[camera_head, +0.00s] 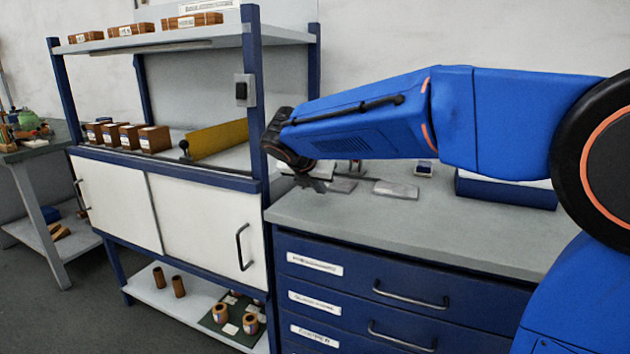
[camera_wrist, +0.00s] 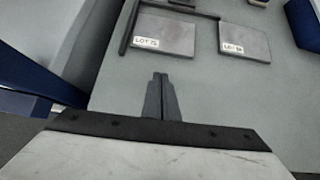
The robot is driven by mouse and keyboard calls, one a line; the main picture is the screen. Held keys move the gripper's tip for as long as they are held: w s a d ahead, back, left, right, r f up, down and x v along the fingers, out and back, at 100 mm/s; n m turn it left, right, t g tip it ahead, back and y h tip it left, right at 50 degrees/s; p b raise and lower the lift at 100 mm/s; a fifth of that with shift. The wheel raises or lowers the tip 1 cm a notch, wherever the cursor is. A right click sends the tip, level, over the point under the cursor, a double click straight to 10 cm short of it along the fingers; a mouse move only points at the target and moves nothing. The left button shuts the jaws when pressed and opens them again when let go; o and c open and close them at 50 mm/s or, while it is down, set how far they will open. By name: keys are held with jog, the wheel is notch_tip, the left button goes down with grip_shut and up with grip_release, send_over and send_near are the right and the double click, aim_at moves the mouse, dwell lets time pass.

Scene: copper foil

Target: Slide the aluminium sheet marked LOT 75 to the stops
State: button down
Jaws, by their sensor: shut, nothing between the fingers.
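The grey aluminium sheet marked LOT 75 (camera_wrist: 166,33) lies flat on the grey worktop in the wrist view. A dark rail (camera_wrist: 129,27) runs close along its left side, and another dark strip (camera_wrist: 190,9) runs past its far edge. I cannot tell whether the sheet touches them. A second grey sheet (camera_wrist: 245,43) with a hard-to-read LOT label lies to its right. My gripper (camera_wrist: 160,76) is shut and empty, its tips on the near side of the LOT 75 sheet, apart from it in the picture. My gripper shows in the head view (camera_head: 318,186).
A blue box (camera_head: 505,190) stands at the right on the drawer cabinet's worktop (camera_head: 450,225). A small item (camera_head: 424,167) sits behind the sheets. A shelf unit with a blue post (camera_head: 257,100) stands close at the left. The worktop's front part is clear.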

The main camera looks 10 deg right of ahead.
aim_at(330, 187)
jog(key=w, duration=0.1)
jog(key=w+d+f, duration=0.1)
jog(key=w+d, duration=0.1)
jog(key=shift+w+d+f, duration=0.25)
jog(key=shift+w+f, duration=0.1)
jog(key=shift+w+d, duration=0.35)
jog(key=shift+w, duration=0.2)
jog(key=shift+w+d, duration=0.5)
jog(key=shift+w, duration=0.3)
jog(key=shift+w+d, duration=0.5)
jog(key=shift+w, duration=0.25)
jog(key=shift+s, duration=0.1)
